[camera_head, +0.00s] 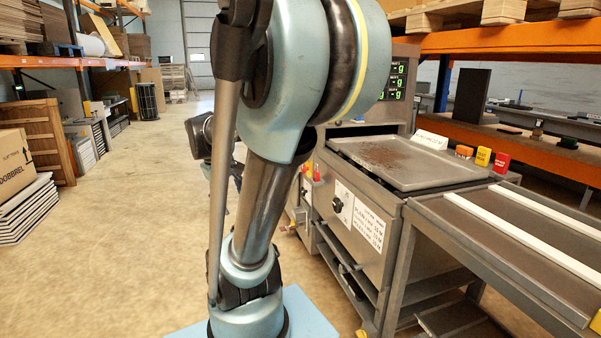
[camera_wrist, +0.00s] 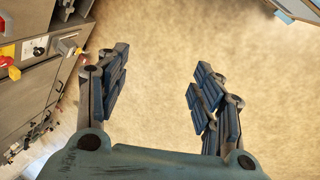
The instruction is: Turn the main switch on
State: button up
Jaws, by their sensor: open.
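In the wrist view, a red knob on a yellow base (camera_wrist: 7,63), which looks like the main switch, sits on the grey machine's side at the far left edge. Its exact turn position cannot be told. My gripper (camera_wrist: 160,62) is open and empty, with bare floor between its fingers. It is to the right of the switch and apart from it. In the head view, my arm hides part of the machine (camera_head: 350,252), and my gripper cannot be made out.
A black dial (camera_head: 337,205) is on the machine's front, below a flat tray (camera_head: 425,163). The floor on the left is open.

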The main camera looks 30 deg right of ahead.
jog(key=w+d+r+n+g+h, duration=0.1)
jog(key=w+d+n+h, duration=0.1)
jog(key=w+d, duration=0.65)
jog(key=w+d+r+n+h, duration=0.25)
jog(key=w+d, duration=0.25)
jog(key=w, duration=0.7)
jog(key=w+d+r+n+g+h, duration=0.1)
jog(key=w+d+n+h, duration=0.15)
jog(key=w+d, duration=0.55)
jog(key=w+d+f+n+g+h, duration=0.1)
jog(key=w+d+f+h, duration=0.2)
jog(key=w, duration=0.4)
jog(key=w+d+f+n+g+h, duration=0.1)
jog(key=w+d+f, duration=0.3)
jog(key=w, duration=0.3)
jog(key=w+d+f+n+g+h, duration=0.1)
jog(key=w+d+f+n+h, duration=0.1)
jog(key=w+d+f, duration=0.3)
jog(key=d+f+n+g+h, duration=0.1)
jog(key=d+f, duration=0.1)
jog(key=f, duration=0.5)
jog(key=x, duration=1.7)
jog(key=shift+w, duration=0.25)
jog(key=shift+c, duration=0.2)
jog(key=c, duration=1)
